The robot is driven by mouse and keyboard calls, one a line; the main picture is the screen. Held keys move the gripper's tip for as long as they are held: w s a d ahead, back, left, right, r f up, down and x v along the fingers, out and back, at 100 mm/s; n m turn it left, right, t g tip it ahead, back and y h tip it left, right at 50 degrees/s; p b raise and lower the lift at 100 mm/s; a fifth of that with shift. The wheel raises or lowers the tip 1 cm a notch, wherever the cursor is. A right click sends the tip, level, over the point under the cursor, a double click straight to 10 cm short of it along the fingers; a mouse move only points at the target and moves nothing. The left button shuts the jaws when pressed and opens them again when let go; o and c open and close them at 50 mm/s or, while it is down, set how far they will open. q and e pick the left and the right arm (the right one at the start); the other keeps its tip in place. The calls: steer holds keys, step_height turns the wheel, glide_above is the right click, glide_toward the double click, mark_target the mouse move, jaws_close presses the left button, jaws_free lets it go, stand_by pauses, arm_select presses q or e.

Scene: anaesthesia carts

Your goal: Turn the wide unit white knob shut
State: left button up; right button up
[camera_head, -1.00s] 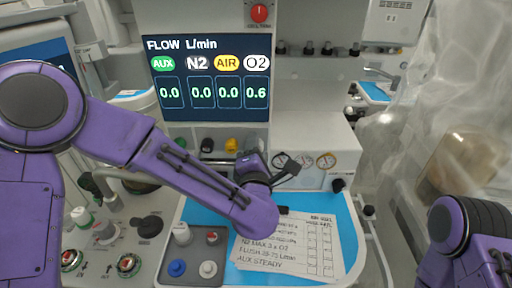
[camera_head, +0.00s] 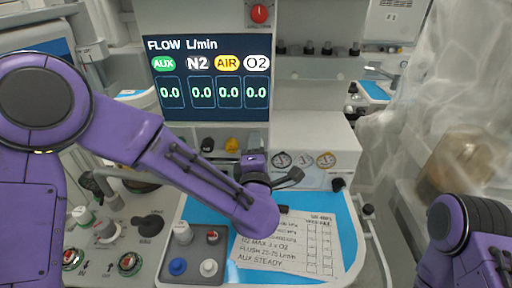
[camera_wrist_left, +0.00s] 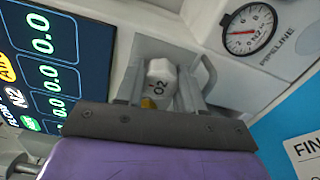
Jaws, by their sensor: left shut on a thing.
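The white knob (camera_wrist_left: 161,82) marked O2 sits in the recess beside the flow display in the left wrist view. My left gripper (camera_wrist_left: 161,92) is shut on it, one finger on each side. In the head view, the left gripper (camera_head: 256,165) reaches the row of flow knobs under the display, and my wrist mostly hides the white knob. The flow display (camera_head: 208,80) reads 0.0 in every column, O2 included. Only part of my right arm shows at the lower right; its gripper is out of view.
A black knob (camera_head: 207,145) and a yellow knob (camera_head: 232,144) stand left of the gripper. Pressure gauges (camera_head: 303,160) are to its right. A printed card (camera_head: 285,243) and a grey tray (camera_head: 221,235) with small knobs lie on the blue worktop below. Clear plastic sheeting hangs at right.

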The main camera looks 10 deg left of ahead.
arm_select(q)
steer(key=o, duration=0.8)
steer(key=shift+d, duration=0.1)
steer(key=b+v, duration=0.2)
steer(key=v, duration=0.8)
steer(key=shift+s+b, duration=0.3)
steer(key=shift+b, duration=0.05)
